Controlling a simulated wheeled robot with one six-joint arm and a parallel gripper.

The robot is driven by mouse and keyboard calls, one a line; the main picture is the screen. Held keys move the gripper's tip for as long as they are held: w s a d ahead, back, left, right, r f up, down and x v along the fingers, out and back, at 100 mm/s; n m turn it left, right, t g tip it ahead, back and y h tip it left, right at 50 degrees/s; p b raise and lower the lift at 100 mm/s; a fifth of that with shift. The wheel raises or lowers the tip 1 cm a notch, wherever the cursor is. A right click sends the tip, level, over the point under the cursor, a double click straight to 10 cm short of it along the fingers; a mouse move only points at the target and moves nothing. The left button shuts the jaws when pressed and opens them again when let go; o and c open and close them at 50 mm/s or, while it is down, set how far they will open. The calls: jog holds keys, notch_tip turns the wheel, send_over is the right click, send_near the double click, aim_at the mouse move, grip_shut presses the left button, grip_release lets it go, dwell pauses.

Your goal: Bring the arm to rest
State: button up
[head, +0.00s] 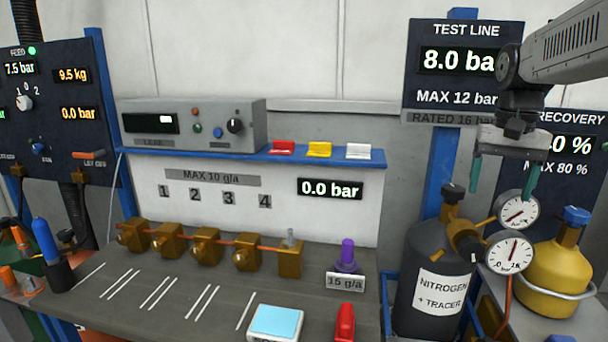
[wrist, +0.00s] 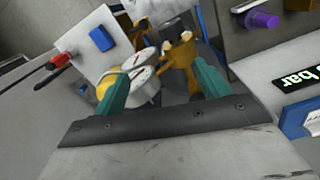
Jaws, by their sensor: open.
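My gripper (head: 503,178) hangs from my arm at the right in the head view, with its two teal fingers apart and pointing down. Nothing is between the fingers. It is in front of the test line panel (head: 462,62) and above the gauges (head: 518,212) on the black nitrogen cylinder (head: 428,265). In the wrist view my gripper (wrist: 158,85) shows its two teal fingers spread, with the gauges (wrist: 140,75) and brass regulator (wrist: 180,65) beyond them. I cannot tell the exact gap to the regulator.
A yellow cylinder (head: 555,275) stands right of the black one. The bench (head: 190,300) at left holds several brass blocks (head: 205,246), a purple knob (head: 347,254) and a light-blue device (head: 276,323). A blue shelf (head: 300,155) carries a grey instrument (head: 195,123).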

jog(key=s+a+f+n, duration=0.1)
jog(key=s+a+f, duration=0.2)
jog(key=s, duration=0.5)
jog(key=s+a+f+n+t, duration=0.1)
jog(key=s+a+f, duration=0.3)
jog(key=s, duration=0.5)
jog(key=s+a+f+n, duration=0.3)
jog(key=s, duration=0.6)
jog(key=shift+s+a+f, duration=0.15)
jog(key=shift+a, duration=0.15)
jog(key=shift+c, duration=0.3)
